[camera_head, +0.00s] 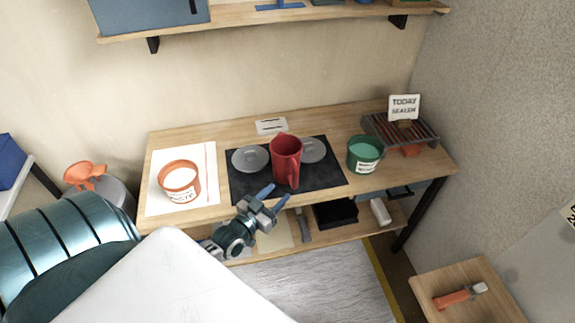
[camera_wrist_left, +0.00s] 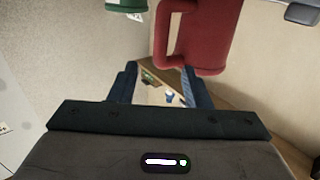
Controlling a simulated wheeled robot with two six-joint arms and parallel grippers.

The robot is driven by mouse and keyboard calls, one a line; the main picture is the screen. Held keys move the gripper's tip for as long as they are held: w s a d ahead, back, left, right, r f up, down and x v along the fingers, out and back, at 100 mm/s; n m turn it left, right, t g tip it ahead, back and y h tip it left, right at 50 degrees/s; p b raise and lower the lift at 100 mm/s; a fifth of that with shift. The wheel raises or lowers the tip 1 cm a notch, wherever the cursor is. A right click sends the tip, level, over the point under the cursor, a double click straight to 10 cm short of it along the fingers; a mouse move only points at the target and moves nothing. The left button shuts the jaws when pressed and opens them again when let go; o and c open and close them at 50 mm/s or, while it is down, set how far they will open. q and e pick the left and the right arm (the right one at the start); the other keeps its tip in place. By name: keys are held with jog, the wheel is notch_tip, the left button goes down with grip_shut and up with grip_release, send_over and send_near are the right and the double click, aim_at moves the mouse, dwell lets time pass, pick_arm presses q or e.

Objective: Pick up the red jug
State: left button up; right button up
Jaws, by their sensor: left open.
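The red jug (camera_head: 285,158) stands upright on a dark mat (camera_head: 325,180) on the wooden table, between two grey round lids. Its handle (camera_head: 293,174) points toward the front right. My left gripper (camera_head: 274,197) is open and empty at the table's front edge, just in front of the jug and apart from it. In the left wrist view the red jug (camera_wrist_left: 207,35) is large at the top, with its handle on its left side. The open left gripper (camera_wrist_left: 160,88) shows below it with nothing between the fingers. My right gripper is not in view.
A green bucket (camera_head: 365,154) stands right of the mat, and an orange-white paste tub (camera_head: 180,181) on white paper at left. A rack with a "TODAY" sign (camera_head: 404,107) is at the back right. A lower shelf (camera_head: 370,216) lies under the tabletop.

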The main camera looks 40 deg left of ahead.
aim_at(293, 178)
pick_arm(q)
jog(key=w+b, duration=0.1)
jog(key=w, duration=0.4)
jog(key=shift+w+d, duration=0.1)
jog(key=w+b, duration=0.1)
jog(key=w, duration=0.4)
jog(key=shift+s, duration=0.1)
jog(key=shift+d, duration=0.1)
grip_shut()
